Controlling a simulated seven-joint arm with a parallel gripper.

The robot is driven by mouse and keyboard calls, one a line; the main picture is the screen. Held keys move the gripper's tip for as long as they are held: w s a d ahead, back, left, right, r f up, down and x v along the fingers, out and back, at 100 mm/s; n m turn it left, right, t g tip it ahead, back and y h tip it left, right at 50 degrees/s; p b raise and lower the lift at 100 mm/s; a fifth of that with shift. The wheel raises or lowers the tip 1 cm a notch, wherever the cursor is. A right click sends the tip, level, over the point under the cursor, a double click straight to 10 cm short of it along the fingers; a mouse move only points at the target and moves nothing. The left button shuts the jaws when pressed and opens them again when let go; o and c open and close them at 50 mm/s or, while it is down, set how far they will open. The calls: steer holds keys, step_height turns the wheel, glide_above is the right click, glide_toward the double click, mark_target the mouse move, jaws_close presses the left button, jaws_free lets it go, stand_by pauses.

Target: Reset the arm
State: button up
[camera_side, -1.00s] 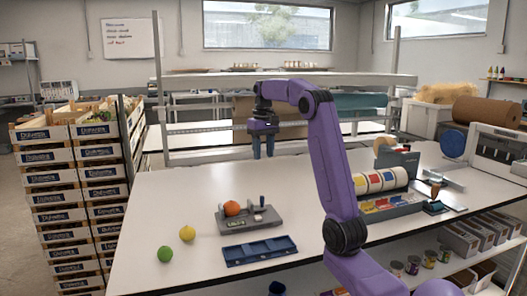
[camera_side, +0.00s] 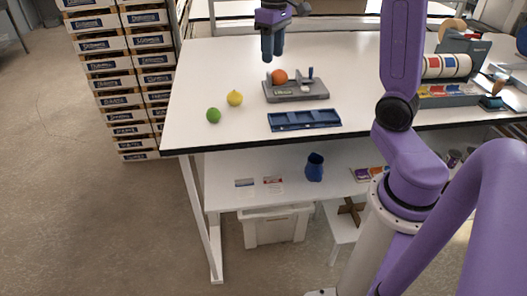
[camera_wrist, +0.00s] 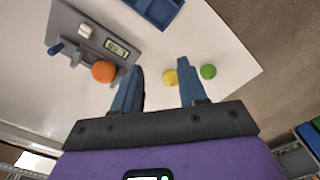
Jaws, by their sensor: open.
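My gripper (camera_side: 272,57) hangs with its two blue fingers pointing down, above the white table (camera_side: 215,75), near its back. In the wrist view the fingers (camera_wrist: 157,68) stand wide apart with nothing held between them. An orange (camera_side: 279,77) sits at the grey device with a small display (camera_side: 300,92), just below the gripper in the side view. The orange also shows in the wrist view (camera_wrist: 103,71). A yellow lemon (camera_side: 235,98) and a green lime (camera_side: 213,115) lie on the table to the left. In the wrist view the lemon (camera_wrist: 170,77) appears beyond the fingertips.
A blue divided tray (camera_side: 304,120) lies near the front edge. A rack with colored rolls (camera_side: 447,66) stands on the right. Stacked crates (camera_side: 113,75) stand left of the table. A blue cup (camera_side: 314,167) is on the lower shelf. The table's left part is mostly bare.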

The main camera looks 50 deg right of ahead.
steer(key=s+a+f+n, duration=0.4)
steer(key=s+a+n, duration=0.2)
steer(key=s+a, duration=0.55)
steer(key=s+a+f+n, duration=0.2)
steer(key=s+n, duration=0.1)
steer(key=s, duration=0.4)
steer(key=s+a+f+n, duration=0.2)
steer(key=s+f+n, duration=0.1)
steer(key=s, duration=0.4)
steer(key=shift+s+f, duration=0.25)
steer(key=shift+s, duration=0.1)
